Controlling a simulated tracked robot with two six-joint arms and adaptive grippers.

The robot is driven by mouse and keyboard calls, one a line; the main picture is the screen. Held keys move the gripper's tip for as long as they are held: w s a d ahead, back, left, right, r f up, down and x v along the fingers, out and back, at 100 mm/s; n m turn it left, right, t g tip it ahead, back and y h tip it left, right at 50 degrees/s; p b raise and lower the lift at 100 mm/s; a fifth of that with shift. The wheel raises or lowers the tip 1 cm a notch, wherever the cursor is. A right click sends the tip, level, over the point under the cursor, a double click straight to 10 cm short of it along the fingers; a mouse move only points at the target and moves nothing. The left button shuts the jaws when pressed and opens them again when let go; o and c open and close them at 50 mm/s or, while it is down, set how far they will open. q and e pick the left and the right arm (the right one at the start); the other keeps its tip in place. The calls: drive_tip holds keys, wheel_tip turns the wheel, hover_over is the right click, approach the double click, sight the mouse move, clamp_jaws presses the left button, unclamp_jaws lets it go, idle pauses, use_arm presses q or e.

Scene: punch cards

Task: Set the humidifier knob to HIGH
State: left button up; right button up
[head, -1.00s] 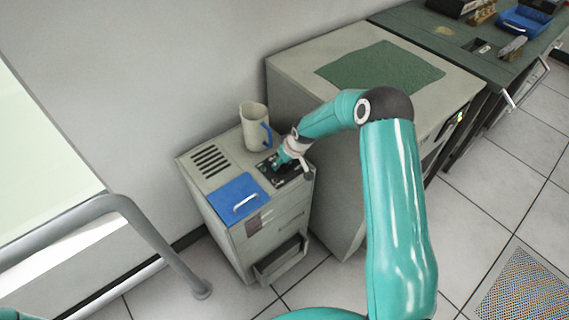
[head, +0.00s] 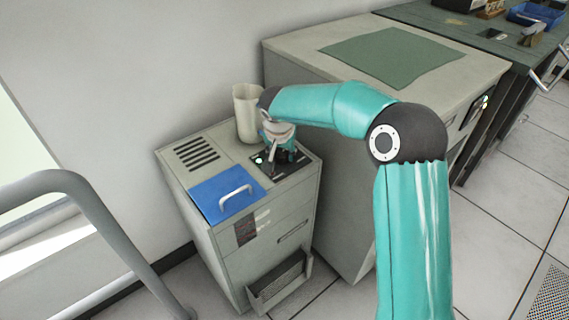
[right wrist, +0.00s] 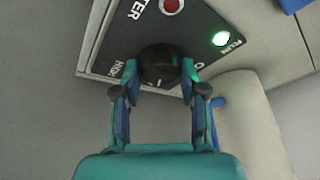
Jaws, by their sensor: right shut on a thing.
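The humidifier (head: 270,225) is a grey cabinet against the wall, with a dark control panel (head: 292,170) on its top. In the right wrist view the black round knob (right wrist: 160,65) sits on the panel, with the label HIGH to its left and part of other lettering below and to its right. My right gripper (right wrist: 159,80) is shut on the knob, one finger on each side; it also shows over the panel in the head view (head: 277,158). My left gripper is not in view.
A beige pitcher (head: 247,114) stands on the cabinet close behind my right gripper. A blue lid with a handle (head: 226,190) lies at the front left of the top. A green light (right wrist: 221,38) glows by RUN. A larger cabinet (head: 300,47) stands to the right.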

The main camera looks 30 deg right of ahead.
drive_tip(key=shift+w+f+m+g+b, duration=0.1)
drive_tip(key=shift+m+g+b, duration=0.3)
drive_tip(key=shift+m, duration=0.5)
drive_tip(key=m+h, duration=0.1)
drive_tip(key=m, duration=0.1)
drive_tip(key=shift+a+m+g+b, duration=0.1)
drive_tip(key=shift+m+g+b, duration=0.2)
drive_tip(key=shift+m, duration=0.1)
drive_tip(key=m, duration=0.1)
drive_tip(key=m+g, duration=0.1)
drive_tip(key=shift+r+m+p, duration=0.2)
drive_tip(key=shift+m+p, duration=0.1)
drive_tip(key=shift+p, duration=0.05)
use_arm(q)
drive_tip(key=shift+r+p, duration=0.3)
drive_tip(key=shift+p, duration=0.7)
use_arm(e)
drive_tip(key=shift+w+a+m+g+h, duration=0.15)
drive_tip(key=shift+m+g, duration=0.25)
drive_tip(key=shift+m, duration=0.6)
drive_tip(key=shift+s+d+m+g+h, duration=0.15)
drive_tip(key=shift+m+g, duration=0.25)
drive_tip(key=shift+m, duration=0.6)
drive_tip(key=shift+w+a, duration=0.1)
drive_tip(key=o, duration=1.1)
drive_tip(key=shift+o, duration=0.2)
drive_tip(key=shift+f, duration=0.1)
